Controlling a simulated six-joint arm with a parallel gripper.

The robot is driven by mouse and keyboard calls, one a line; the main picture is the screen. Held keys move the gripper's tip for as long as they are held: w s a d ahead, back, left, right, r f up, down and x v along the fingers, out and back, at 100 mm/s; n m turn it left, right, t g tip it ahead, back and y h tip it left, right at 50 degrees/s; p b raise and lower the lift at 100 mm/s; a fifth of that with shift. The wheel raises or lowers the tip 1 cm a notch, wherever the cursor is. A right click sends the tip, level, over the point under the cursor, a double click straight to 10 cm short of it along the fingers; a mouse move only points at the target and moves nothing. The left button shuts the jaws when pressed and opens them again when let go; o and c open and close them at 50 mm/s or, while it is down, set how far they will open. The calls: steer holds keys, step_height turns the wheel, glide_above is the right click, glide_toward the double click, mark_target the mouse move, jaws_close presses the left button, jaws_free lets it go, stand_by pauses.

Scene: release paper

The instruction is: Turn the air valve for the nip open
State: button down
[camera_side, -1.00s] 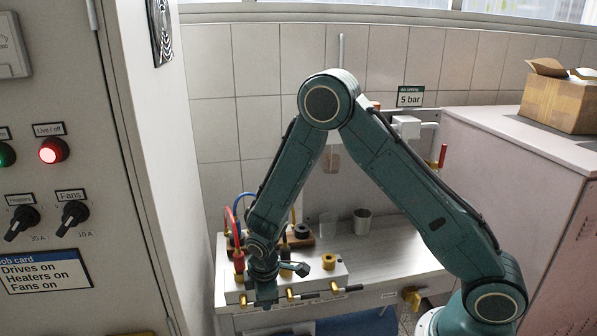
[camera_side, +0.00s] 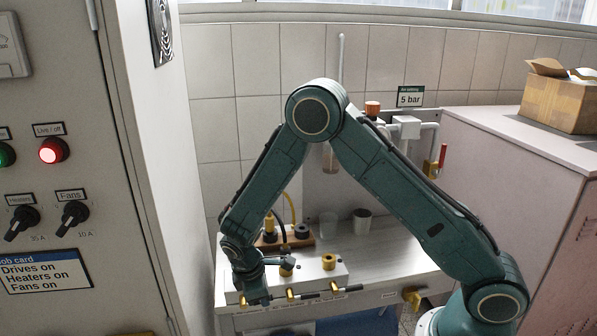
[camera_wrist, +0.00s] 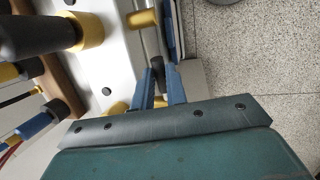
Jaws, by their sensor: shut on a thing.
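A pale valve block (camera_side: 308,273) lies along the front of the bench, with brass air valves on its front edge. The middle valve (camera_side: 291,294) and the right valve (camera_side: 336,289) have dark levers lying roughly along the edge. My gripper (camera_side: 257,298) is at the block's left end, pointing down at the leftmost lever. In the wrist view my gripper (camera_wrist: 160,88) has its blue fingers closed around a narrow dark lever (camera_wrist: 158,68). A brass valve (camera_wrist: 143,19) shows above it. Labels are unreadable, so I cannot tell which valve is the nip's.
A wooden stand (camera_side: 300,241) and a cup (camera_side: 362,221) are behind the block. A control cabinet (camera_side: 150,200) stands close on the left.

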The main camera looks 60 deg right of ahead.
steer(key=shift+w+a+r+g+h, duration=0.25)
steer(key=shift+r+g+h, duration=0.05)
steer(key=shift+g+h, duration=0.35)
steer(key=shift+w+a+r+g+h, duration=0.2)
steer(key=shift+a+r+g+h, duration=0.1)
steer(key=shift+g+h, duration=0.35)
steer(key=c, duration=1.7)
jaws_free()
steer(key=shift+r, duration=0.15)
steer(key=shift+w+a+r, duration=0.2)
steer(key=shift+a+r, duration=0.1)
steer(key=shift+r, duration=0.15)
step_height(320, 180, up, 8)
steer(key=shift+w+a+r, duration=0.15)
steer(key=shift+a+r, duration=0.1)
steer(key=shift+a, duration=0.15)
